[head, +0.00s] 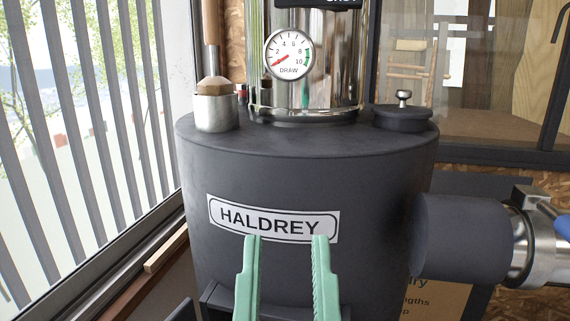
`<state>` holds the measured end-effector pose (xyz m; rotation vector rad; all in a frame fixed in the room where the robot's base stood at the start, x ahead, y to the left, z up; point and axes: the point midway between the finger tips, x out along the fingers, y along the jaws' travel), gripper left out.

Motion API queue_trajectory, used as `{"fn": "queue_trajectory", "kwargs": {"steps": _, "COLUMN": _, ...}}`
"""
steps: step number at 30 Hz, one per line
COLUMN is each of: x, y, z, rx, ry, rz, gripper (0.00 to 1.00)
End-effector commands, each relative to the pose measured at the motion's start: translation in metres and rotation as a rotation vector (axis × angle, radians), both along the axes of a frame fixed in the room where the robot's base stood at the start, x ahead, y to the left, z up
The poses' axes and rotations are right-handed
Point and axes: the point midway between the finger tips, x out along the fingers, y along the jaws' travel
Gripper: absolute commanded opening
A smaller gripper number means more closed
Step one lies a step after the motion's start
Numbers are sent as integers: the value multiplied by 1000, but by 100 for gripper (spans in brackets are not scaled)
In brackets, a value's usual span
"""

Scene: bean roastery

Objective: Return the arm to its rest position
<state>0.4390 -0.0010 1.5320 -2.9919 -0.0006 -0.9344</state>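My gripper (286,240) shows at the bottom middle of the head view, as two mint-green fingers with toothed inner edges. The fingers are apart and nothing is between them. They stand upright in front of the dark grey drum-shaped machine (310,185), with their tips over the lower edge of its white HALDREY label (272,219). I cannot tell how far they are from its surface. The rest of my arm is out of view.
A shiny cylinder with a DRAW gauge (287,54) rises from the machine's top. A thick pipe (462,238) juts right. A slatted window (85,130) is at left.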

Motion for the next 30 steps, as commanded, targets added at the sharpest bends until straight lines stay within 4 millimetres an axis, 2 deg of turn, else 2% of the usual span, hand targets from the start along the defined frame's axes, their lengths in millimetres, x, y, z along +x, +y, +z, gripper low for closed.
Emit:
{"fn": "queue_trajectory", "kwargs": {"steps": 1, "x": 0, "y": 1, "z": 54, "rx": 1, "ry": 0, "rz": 2, "gripper": 32}}
{"fn": "queue_trajectory", "kwargs": {"steps": 6, "x": 0, "y": 2, "z": 142, "rx": 3, "ry": 1, "rz": 8, "gripper": 32}}
{"fn": "queue_trajectory", "kwargs": {"steps": 9, "x": 0, "y": 3, "z": 187, "rx": 4, "ry": 2, "rz": 12, "gripper": 32}}
{"fn": "queue_trajectory", "kwargs": {"steps": 12, "x": 1, "y": 3, "z": 219, "rx": 5, "ry": 3, "rz": 14, "gripper": 32}}
{"fn": "queue_trajectory", "kwargs": {"steps": 15, "x": 1, "y": 4, "z": 236, "rx": 6, "ry": 3, "rz": 16, "gripper": 32}}
{"fn": "queue_trajectory", "kwargs": {"steps": 19, "x": 1, "y": 4, "z": 241, "rx": 6, "ry": 3, "rz": 18, "gripper": 32}}
{"fn": "queue_trajectory", "kwargs": {"steps": 26, "x": 1, "y": 4, "z": 236, "rx": 6, "ry": 3, "rz": 18, "gripper": 32}}
{"fn": "queue_trajectory", "kwargs": {"steps": 30, "x": 1, "y": 4, "z": 216, "rx": 5, "ry": 3, "rz": 17, "gripper": 32}}
